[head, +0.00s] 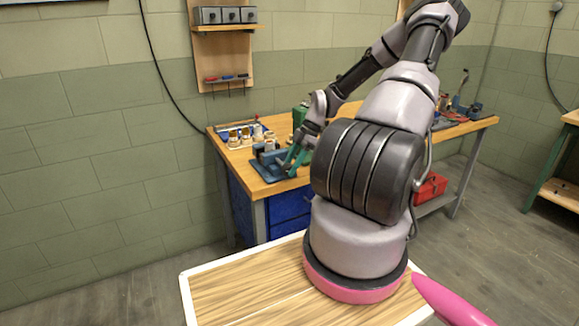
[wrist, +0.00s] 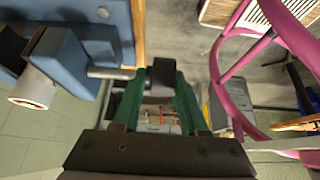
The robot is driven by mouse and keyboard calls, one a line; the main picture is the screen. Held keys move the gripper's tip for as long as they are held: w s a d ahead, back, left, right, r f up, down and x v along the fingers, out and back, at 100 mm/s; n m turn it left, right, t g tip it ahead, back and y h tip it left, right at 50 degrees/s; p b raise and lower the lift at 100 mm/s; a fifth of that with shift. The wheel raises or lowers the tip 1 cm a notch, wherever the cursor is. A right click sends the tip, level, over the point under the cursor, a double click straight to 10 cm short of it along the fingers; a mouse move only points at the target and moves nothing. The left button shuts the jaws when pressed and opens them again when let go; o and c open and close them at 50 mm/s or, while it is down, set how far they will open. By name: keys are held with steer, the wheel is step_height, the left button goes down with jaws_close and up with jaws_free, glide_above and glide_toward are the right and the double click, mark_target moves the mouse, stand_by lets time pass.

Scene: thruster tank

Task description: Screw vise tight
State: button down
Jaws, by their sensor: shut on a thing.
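The blue vise (head: 268,158) stands on the wooden workbench near its front left edge. In the wrist view its blue body (wrist: 65,62) fills the upper left, with a grey screw rod (wrist: 110,72) running toward my gripper. My gripper (head: 294,158) is at the right side of the vise. In the wrist view the green fingers of my gripper (wrist: 157,88) are shut around a dark vise handle (wrist: 163,73). A pale cylindrical piece (wrist: 33,88) is at the vise jaws; whether they touch it firmly I cannot tell.
Brass and white fittings (head: 240,138) stand on the workbench (head: 262,188) behind the vise. A green object (head: 300,115) stands behind my gripper. A red toolbox (head: 430,187) sits on the lower shelf. Pink tubing (wrist: 240,75) shows at right in the wrist view.

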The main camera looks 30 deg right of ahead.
steer(key=y, duration=0.2)
steer(key=f+y, duration=0.1)
steer(key=y, duration=0.3)
steer(key=shift+s+d+f+y, duration=0.15)
steer(key=shift+s+d+y, duration=0.15)
steer(key=shift+s, duration=0.1)
steer(key=y, duration=0.5)
steer(key=shift+f, duration=0.4)
steer(key=shift+y, duration=0.4)
steer(key=c, duration=0.6)
jaws_free()
steer(key=shift+r, duration=0.1)
steer(key=shift+w+d, duration=0.1)
steer(key=d, duration=1)
steer(key=shift+w+d+f, duration=0.2)
steer(key=shift+d+f, duration=0.15)
steer(key=shift+d, duration=0.05)
